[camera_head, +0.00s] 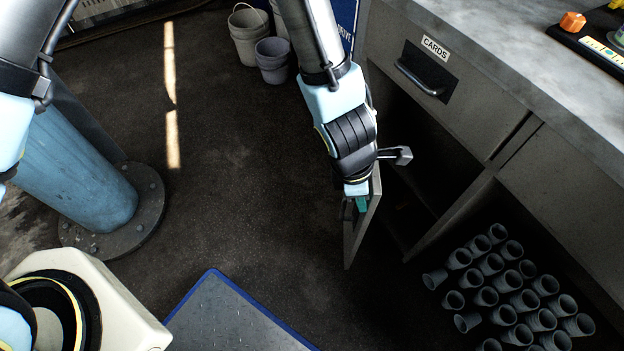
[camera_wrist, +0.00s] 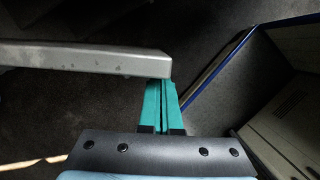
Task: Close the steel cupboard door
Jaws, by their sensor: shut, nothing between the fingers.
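The steel cupboard door (camera_head: 360,230) stands open, jutting out from the grey cupboard (camera_head: 456,110) into the floor space. I see it nearly edge-on, and my arm hides part of it. Behind it the compartment under the CARDS drawer is open and dark. My gripper (camera_head: 360,204) points down at the door's upper free end, with its teal fingertips shut and empty. In the wrist view the door's grey top edge (camera_wrist: 85,57) crosses from the left and ends right by the teal fingers (camera_wrist: 161,102). I cannot tell whether they touch.
Several grey cups (camera_head: 505,290) stand in the open bay at right. A blue-edged mat (camera_head: 235,318) lies on the floor in front. A blue column (camera_head: 80,185) is at left and buckets (camera_head: 250,35) stand at the back. The floor between is clear.

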